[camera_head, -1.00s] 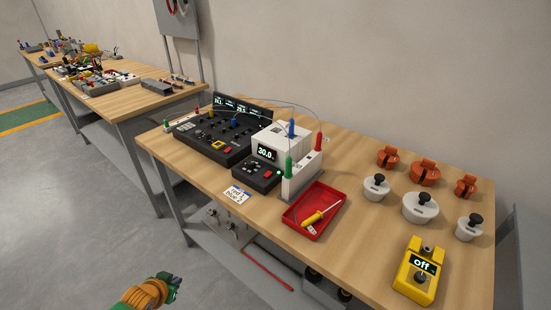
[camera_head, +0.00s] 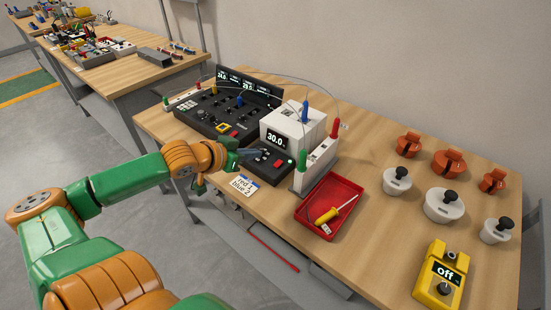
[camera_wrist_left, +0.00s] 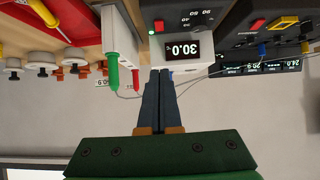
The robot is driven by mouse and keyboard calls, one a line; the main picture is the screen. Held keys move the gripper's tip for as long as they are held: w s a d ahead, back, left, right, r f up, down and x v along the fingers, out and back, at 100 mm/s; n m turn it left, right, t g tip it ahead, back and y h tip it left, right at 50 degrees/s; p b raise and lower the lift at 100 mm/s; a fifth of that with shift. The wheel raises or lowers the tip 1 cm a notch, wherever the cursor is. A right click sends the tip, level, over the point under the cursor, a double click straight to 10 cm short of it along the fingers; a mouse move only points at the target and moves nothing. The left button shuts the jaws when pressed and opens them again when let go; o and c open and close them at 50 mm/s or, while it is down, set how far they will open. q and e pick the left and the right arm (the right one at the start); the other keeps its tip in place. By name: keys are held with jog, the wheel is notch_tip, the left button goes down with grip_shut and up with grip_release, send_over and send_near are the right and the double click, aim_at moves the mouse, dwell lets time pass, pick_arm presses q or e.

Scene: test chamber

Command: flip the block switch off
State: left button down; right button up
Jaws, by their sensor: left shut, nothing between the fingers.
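The white block unit (camera_head: 300,122) stands on the wooden table, with a display reading 30.0 and a low black front panel (camera_head: 262,167). On the panel are a red switch (camera_head: 279,163) and a lit green lamp (camera_head: 290,162). In the left wrist view, upside down, the red switch (camera_wrist_left: 187,24) and display (camera_wrist_left: 181,49) also show. My left gripper (camera_head: 256,152) is shut and empty, close to the panel's left part. In the left wrist view its fingertips (camera_wrist_left: 160,71) overlap the block's front; contact cannot be told. My right gripper is out of view.
A black console (camera_head: 215,112) stands left of the block. A white stand (camera_head: 318,162) with green and red probes and cables is at its right. A red tray (camera_head: 318,218) holds a screwdriver. A yellow box (camera_head: 441,277) reads off. A label card (camera_head: 244,186) lies in front.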

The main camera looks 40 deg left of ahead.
pick_arm(q)
jog(key=b, duration=0.2)
send_over(275, 168)
jog(key=f, duration=0.6)
jog(key=shift+s, duration=0.3)
jog(key=f, duration=0.2)
jog(key=shift+w+f+p, duration=0.3)
jog(key=shift+f, duration=0.6)
